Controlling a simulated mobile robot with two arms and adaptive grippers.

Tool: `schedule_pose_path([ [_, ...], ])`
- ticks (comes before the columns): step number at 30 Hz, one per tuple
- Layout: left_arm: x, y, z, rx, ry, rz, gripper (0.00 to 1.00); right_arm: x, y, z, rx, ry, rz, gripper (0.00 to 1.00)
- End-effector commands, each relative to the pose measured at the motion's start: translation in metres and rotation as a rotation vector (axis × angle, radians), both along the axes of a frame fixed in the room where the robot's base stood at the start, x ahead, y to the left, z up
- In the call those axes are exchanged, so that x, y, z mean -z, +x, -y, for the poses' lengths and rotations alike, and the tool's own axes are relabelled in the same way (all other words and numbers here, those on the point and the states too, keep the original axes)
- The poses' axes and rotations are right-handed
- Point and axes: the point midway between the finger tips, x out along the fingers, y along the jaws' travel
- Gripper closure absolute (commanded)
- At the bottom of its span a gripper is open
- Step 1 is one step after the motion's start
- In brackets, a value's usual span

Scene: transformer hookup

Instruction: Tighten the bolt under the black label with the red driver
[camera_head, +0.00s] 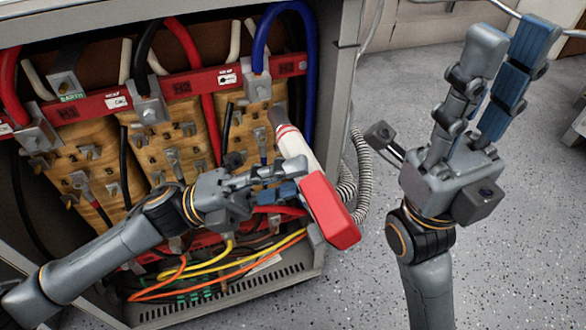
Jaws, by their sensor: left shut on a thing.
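My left gripper (282,182) is shut on the red driver, whose red end (330,212) points down-right. The driver's white, red-striped body (293,142) reaches up toward the cabinet, and its grey nose is in front of the right-hand panel. Whether the nose touches a bolt cannot be told. Metal lugs with bolts sit along the red bar (196,82), one at the blue cable (257,86). Dark H1, H2 and H3 markings and white labels are on the bar; I cannot make out a clearly black label. My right gripper (505,45) is raised, open and empty, at the right.
The grey cabinet (335,70) is open, with red, black, white and blue cables inside. Yellow and orange wires (215,262) lie at its bottom. A ribbed grey hose (362,165) runs beside it.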

Motion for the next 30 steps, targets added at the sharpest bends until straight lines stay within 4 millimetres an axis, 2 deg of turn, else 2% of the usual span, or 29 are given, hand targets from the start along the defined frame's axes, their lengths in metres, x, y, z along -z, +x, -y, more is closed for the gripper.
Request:
schedule_pose_path([
  [5, 0.000, 0.001, -0.003, -0.003, -0.006, 0.001, 1.00, 0.000, 0.000, 0.000, 0.000, 0.000, 0.000, 0.70],
  [13, 0.000, 0.021, -0.008, -0.004, -0.005, 0.004, 1.00, 0.003, 0.001, 0.000, 0.000, 0.002, -0.001, 0.70],
  [21, 0.000, 0.041, -0.015, -0.003, -0.005, 0.003, 1.00, -0.004, -0.002, 0.000, -0.001, 0.009, 0.030, 0.70],
  [30, -0.001, 0.050, -0.018, -0.002, -0.005, 0.003, 1.00, -0.007, -0.004, -0.001, 0.001, 0.006, 0.038, 0.70],
])
